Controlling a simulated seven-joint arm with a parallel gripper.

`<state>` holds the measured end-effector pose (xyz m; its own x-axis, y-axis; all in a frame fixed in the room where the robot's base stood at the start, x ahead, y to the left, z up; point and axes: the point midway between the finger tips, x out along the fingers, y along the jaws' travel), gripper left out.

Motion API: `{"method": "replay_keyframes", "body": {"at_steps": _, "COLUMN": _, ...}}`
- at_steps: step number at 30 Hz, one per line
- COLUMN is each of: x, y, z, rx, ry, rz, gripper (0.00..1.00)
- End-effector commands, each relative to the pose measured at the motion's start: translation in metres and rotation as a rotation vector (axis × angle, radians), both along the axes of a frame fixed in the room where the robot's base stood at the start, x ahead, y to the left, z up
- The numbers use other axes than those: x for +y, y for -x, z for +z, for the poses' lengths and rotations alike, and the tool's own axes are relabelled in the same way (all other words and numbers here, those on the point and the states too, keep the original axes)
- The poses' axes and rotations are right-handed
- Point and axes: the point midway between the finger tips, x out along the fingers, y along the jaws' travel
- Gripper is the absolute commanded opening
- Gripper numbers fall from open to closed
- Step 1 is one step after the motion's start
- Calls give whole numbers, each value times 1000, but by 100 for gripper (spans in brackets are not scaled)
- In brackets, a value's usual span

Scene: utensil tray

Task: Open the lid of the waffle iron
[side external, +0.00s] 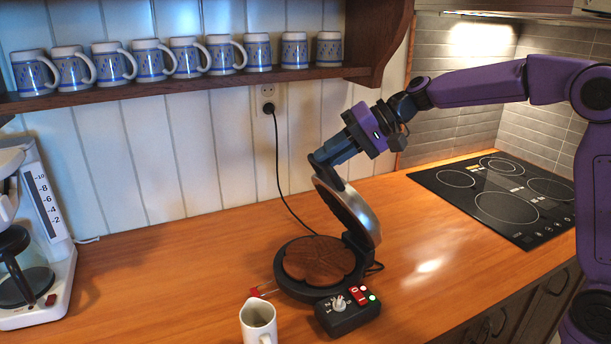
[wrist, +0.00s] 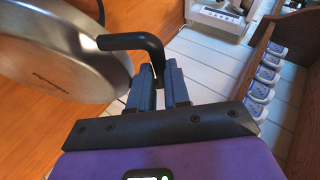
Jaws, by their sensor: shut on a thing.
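The waffle iron (side external: 318,263) stands on the wooden counter, with its brown round lower plate exposed. Its silver lid (side external: 352,212) is raised steeply on the hinge at the right of the base. The lid's outer face (wrist: 60,50) fills the left of the wrist view. My gripper (side external: 322,162) is at the lid's upper edge. In the wrist view, the black lid handle (wrist: 130,41) bends down between the fingers of my gripper (wrist: 158,75), which are shut on it. The fingers partly hide the handle in the side external view.
A coffee maker (side external: 38,225) is at the left, a cooktop (side external: 505,195) at the right. A shelf (side external: 200,92) with several blue-and-white mugs hangs above. A black cord (side external: 282,185) runs to the wall socket.

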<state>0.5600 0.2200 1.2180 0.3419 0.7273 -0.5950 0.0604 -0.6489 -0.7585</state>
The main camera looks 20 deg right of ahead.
Motion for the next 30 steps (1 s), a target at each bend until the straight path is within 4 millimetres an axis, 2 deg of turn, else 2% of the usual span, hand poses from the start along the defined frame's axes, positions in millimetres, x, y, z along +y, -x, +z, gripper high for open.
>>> {"method": "replay_keyframes", "body": {"at_steps": 1, "x": -15, "y": -1, "z": 3, "rx": 6, "ry": -43, "rz": -7, "gripper": 0}}
{"method": "replay_keyframes", "body": {"at_steps": 6, "x": -52, "y": -4, "z": 13, "rx": 16, "ry": -193, "rz": -6, "gripper": 0}}
{"method": "replay_keyframes", "body": {"at_steps": 15, "x": -106, "y": -7, "z": 17, "rx": 28, "ry": -409, "rz": -2, "gripper": 0}}
{"method": "replay_keyframes", "body": {"at_steps": 22, "x": -129, "y": -8, "z": 15, "rx": 28, "ry": -410, "rz": 2, "gripper": 0}}
{"method": "replay_keyframes", "body": {"at_steps": 30, "x": -139, "y": -8, "z": 11, "rx": 32, "ry": -405, "rz": 3, "gripper": 0}}
